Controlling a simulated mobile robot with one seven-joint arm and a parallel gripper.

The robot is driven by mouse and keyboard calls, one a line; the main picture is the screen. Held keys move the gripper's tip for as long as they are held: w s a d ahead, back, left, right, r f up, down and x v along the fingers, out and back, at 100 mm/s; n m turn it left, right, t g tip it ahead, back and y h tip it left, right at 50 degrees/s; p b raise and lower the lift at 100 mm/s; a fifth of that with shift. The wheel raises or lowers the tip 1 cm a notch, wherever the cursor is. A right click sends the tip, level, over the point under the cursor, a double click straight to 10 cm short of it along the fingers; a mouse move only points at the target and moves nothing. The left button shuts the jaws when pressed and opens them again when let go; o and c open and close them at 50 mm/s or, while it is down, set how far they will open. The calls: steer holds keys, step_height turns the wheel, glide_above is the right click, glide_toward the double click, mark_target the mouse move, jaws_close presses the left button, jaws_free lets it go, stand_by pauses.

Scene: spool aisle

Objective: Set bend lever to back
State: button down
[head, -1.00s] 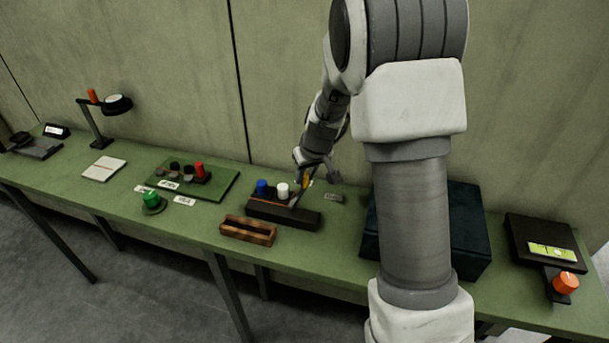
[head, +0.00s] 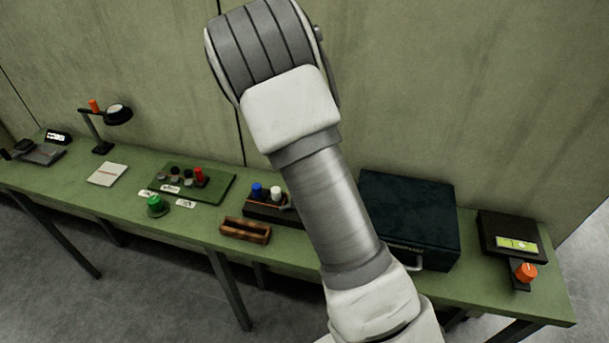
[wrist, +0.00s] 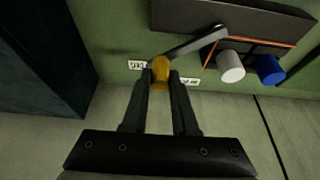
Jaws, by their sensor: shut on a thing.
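The bend lever (wrist: 195,43) is a flat grey metal bar that runs from a dark block (wrist: 260,18) to a yellow-orange knob (wrist: 160,74) at its end. In the wrist view my gripper (wrist: 161,82) is shut on this knob, with one finger on each side. The lever lies at a slant to the block. Small white labels lie on either side of the knob, one at left (wrist: 137,65) and one at right (wrist: 188,81); their text is too small to read surely. In the head view my arm hides the lever and gripper.
A white peg (wrist: 230,66) and a blue peg (wrist: 268,69) stand beside the lever. A dark teal case (head: 410,215) stands to the right of the block. A wooden tray (head: 245,230) lies in front. The wall is close behind.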

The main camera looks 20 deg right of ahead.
steer(key=m+p, duration=0.1)
steer(key=s+m+p, duration=0.1)
steer(key=s+m+g+h+p, duration=0.1)
steer(key=p, duration=0.1)
steer(key=shift+s+a+r+m, duration=0.15)
steer(key=shift+s+r+m, duration=0.05)
steer(key=shift+r+m, duration=0.1)
steer(key=shift+s+a+f+m+g+h+p, duration=0.25)
steer(key=shift+s+m+p, duration=0.25)
steer(key=shift+m+p, duration=0.3)
steer(key=shift+s+a+f+m+g+h+p, duration=0.15)
steer(key=shift+s+a+m+g+p, duration=0.2)
steer(key=shift+m+p, duration=0.45)
steer(key=shift+s+d, duration=0.1)
steer(key=shift+s, duration=0.05)
steer(key=c, duration=0.7)
jaws_free()
steer(key=shift+r, duration=0.15)
steer(key=p+v, duration=0.1)
steer(key=v, duration=1.6)
steer(key=shift+r, duration=0.1)
